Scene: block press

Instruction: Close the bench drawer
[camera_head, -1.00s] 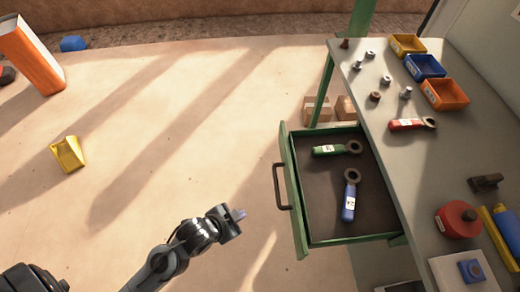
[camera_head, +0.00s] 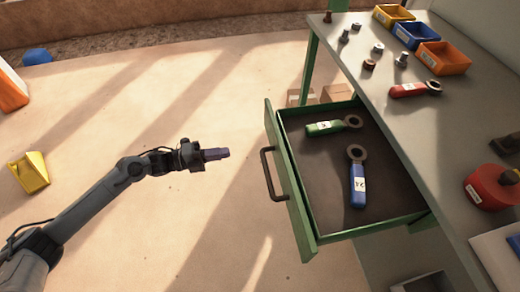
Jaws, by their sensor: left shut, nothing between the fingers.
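The green bench drawer (camera_head: 285,188) is pulled out from the left side of the grey bench (camera_head: 420,120). Its dark handle (camera_head: 271,174) is on the front panel, facing left. Inside lie a green-handled ring tool (camera_head: 325,128) and a blue-handled ring tool (camera_head: 358,185). My left gripper (camera_head: 222,154) is shut and empty. In the picture it is left of the handle, pointing toward it, with a clear gap between them. My right gripper is not in view.
The bench top holds yellow, blue and orange bins (camera_head: 443,57), several bolts and nuts, a red-handled ring tool (camera_head: 408,89) and a red round container (camera_head: 490,188). Cardboard boxes (camera_head: 335,93) stand beyond the drawer.

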